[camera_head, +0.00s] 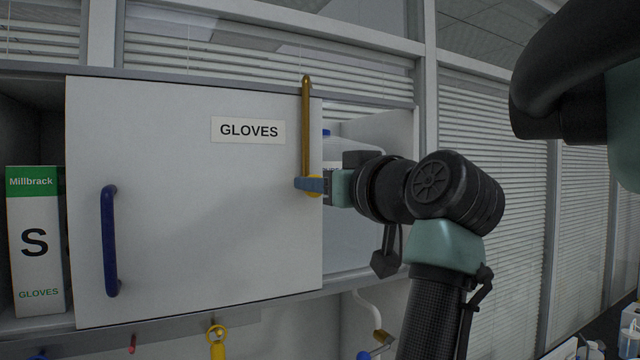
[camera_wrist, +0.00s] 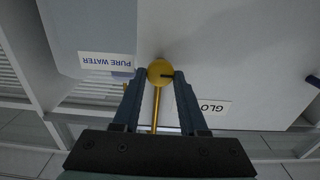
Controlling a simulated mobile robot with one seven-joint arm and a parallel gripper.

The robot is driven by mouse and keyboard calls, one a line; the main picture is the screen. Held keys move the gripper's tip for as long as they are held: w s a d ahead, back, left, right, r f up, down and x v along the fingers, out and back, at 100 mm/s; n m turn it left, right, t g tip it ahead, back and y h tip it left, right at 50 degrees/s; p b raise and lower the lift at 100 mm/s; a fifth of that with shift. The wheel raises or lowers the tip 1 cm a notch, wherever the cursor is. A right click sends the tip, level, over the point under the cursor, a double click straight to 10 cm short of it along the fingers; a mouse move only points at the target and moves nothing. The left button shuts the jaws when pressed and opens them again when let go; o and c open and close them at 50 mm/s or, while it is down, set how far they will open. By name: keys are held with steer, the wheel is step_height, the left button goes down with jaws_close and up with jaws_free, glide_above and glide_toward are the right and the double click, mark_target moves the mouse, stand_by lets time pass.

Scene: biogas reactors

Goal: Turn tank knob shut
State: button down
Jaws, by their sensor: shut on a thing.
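My gripper (camera_head: 311,185) is shut on the knob at the rod's lower end, coming from the right. A tank labelled PURE WATER (camera_wrist: 85,35) is beside the knob in the wrist view. In the head view, a pale tank (camera_head: 350,152) shows partly behind my wrist.
The white GLOVES panel (camera_head: 190,230) has a blue handle (camera_head: 109,240) at left. A Millbrack glove box (camera_head: 36,240) stands in the cabinet's open left end. A yellow ring-shaped fitting (camera_head: 216,335) and a pale bent pipe (camera_head: 368,308) are below the cabinet.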

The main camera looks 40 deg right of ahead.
steer(key=shift+f, duration=0.1)
steer(key=shift+d+m, duration=0.1)
steer(key=shift+m, duration=8.7)
steer(key=c, duration=0.8)
jaws_free()
steer(key=o, duration=0.3)
steer(key=shift+w, duration=0.15)
steer(key=shift+w+f, duration=0.1)
steer(key=shift+f, duration=0.05)
steer(key=shift+s+d, duration=0.1)
steer(key=shift+s, duration=0.1)
